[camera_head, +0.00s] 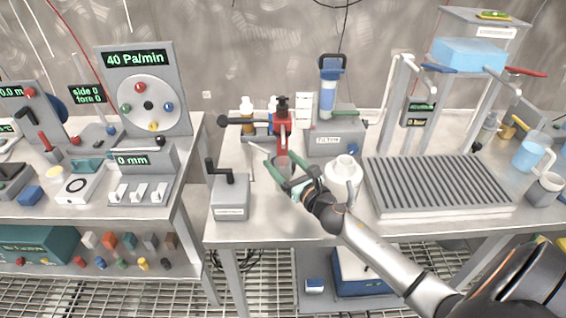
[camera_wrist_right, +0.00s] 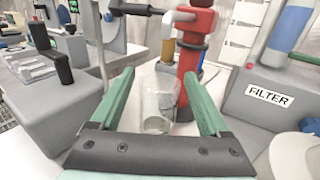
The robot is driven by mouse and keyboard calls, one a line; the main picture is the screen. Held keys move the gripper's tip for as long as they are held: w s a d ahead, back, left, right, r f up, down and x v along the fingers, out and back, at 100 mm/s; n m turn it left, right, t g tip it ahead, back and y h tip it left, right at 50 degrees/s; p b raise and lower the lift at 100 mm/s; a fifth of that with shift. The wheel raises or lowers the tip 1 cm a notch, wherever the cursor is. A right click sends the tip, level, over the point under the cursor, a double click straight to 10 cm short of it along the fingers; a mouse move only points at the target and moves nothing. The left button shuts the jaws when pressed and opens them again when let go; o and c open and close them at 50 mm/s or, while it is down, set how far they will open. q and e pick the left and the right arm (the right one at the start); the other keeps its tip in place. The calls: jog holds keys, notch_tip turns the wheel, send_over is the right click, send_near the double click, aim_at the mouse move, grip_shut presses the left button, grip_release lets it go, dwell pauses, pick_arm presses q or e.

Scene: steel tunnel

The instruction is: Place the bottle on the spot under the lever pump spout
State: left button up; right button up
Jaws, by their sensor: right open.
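A clear, see-through bottle (camera_head: 283,162) stands upright on the steel table in front of the red lever pump (camera_head: 283,130). In the right wrist view the bottle (camera_wrist_right: 157,110) is between the two green fingers of my right gripper (camera_wrist_right: 158,75), with a gap on each side. My right gripper (camera_head: 284,174) is open in the head view and reaches to the bottle from the front. The pump (camera_wrist_right: 194,50) rises just behind the bottle, its black-tipped lever pointing left. The marked spot under the spout is not clearly visible. My left gripper is out of view.
A grey crank box (camera_head: 230,196) stands left of the bottle. A filter unit (camera_head: 335,140) and a white jug (camera_head: 343,172) stand close on the right, beside my right arm. Beyond them lies a ribbed grey rack (camera_head: 437,184). The front table strip between crank box and arm is clear.

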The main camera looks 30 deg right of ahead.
jog(key=shift+s+r, duration=0.1)
jog(key=shift+r, duration=0.05)
jog(key=s+b, duration=0.1)
jog(key=s, duration=1)
jog(key=shift+s+a, duration=0.15)
jog(key=shift+s, duration=0.25)
